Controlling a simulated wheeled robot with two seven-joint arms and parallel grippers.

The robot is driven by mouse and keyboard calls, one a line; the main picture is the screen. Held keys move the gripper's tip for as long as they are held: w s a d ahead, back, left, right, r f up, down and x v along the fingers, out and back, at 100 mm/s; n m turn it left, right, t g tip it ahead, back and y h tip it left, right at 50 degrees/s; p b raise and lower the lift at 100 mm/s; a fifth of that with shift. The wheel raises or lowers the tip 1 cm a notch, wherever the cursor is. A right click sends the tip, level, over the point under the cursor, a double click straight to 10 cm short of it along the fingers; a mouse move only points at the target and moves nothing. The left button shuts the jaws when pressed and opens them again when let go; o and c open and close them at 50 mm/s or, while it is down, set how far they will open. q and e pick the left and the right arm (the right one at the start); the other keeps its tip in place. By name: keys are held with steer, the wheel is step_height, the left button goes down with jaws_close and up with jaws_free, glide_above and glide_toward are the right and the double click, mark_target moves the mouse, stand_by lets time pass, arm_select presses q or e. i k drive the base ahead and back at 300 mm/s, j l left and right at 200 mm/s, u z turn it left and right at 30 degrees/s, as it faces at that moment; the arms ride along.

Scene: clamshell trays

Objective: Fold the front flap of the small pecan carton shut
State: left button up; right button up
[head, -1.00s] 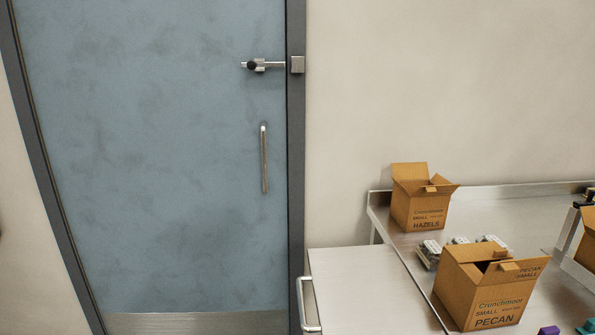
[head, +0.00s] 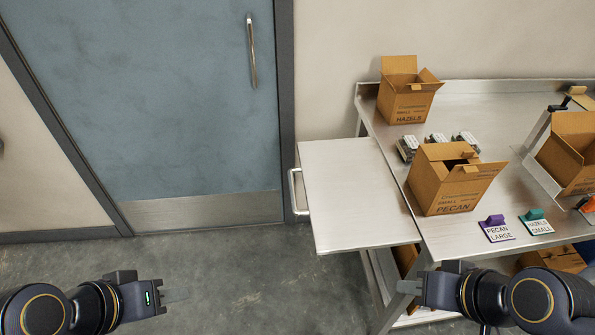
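The small pecan carton (head: 440,195) stands upright on the metal bench, its printed side facing me. A dark gap shows in its top, so it is partly open. One printed flap with a small tab sticks out over its right side. I cannot tell clearly how each of the other flaps lies. My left gripper (head: 174,295) is low at the left, over the floor and far from the carton. My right gripper (head: 405,287) is below the bench's front edge in the picture, apart from the carton. Both seem empty; their finger gaps are unclear.
The small hazels carton (head: 407,103) stands open at the back, with several grey-white items (head: 437,141) in front. Another open carton (head: 572,160) is at the right. Purple (head: 497,229) and teal (head: 537,222) label cards lie near the front edge. A bare side shelf (head: 350,190) adjoins the bench.

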mark_target(459, 172)
steer(key=l+z, duration=0.1)
steer(key=z, duration=1.25)
steer(key=i+l+z, duration=0.1)
steer(key=z, duration=0.3)
steer(key=i+l+z, duration=0.1)
steer(key=z, duration=0.25)
steer(key=l, duration=0.1)
